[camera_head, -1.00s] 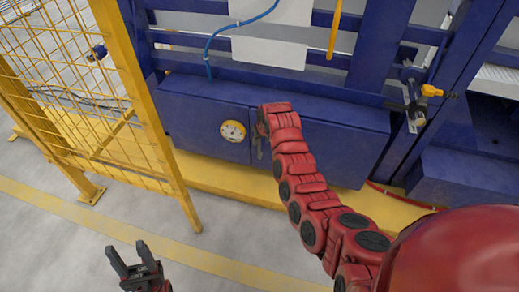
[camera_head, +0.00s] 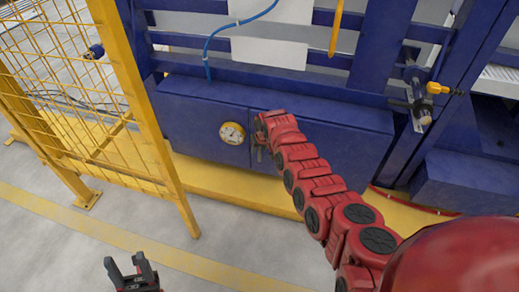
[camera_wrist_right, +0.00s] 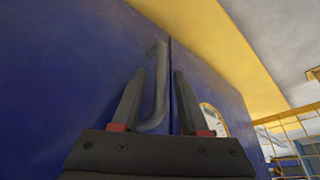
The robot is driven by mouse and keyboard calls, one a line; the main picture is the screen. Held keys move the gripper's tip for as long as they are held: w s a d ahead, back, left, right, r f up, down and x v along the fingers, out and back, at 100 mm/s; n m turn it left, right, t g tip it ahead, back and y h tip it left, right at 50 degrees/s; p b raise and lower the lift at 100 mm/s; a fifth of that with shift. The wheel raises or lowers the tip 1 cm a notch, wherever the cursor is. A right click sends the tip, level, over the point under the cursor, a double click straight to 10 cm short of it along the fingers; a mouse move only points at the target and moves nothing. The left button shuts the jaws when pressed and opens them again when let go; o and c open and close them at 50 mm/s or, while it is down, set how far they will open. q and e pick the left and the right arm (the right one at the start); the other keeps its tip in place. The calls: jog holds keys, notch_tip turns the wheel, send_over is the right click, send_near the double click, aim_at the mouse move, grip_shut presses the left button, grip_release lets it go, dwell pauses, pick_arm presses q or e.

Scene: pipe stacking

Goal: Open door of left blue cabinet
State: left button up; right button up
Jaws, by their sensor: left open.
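The blue cabinet has a right door (camera_head: 330,152) and a left panel (camera_head: 190,112) with a round gauge (camera_head: 232,133), divided by a vertical seam. Both look closed and flush. My right gripper (camera_head: 258,147) is at the seam, just right of the gauge. In the right wrist view its fingers (camera_wrist_right: 158,100) are apart, with the grey door handle (camera_wrist_right: 157,88) between them, nearer the left finger. I cannot tell if they touch it. My arm hides part of the door in the head view. My left gripper (camera_head: 126,264) is open and empty over the floor at lower left.
A yellow mesh fence (camera_head: 150,125) stands left of the cabinet. A yellow base strip (camera_head: 225,188) runs along the floor below it. A yellow-handled valve (camera_head: 437,88) is at upper right. Grey floor (camera_head: 60,235) in front is clear.

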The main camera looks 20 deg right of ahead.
grip_shut()
dwell(1.2)
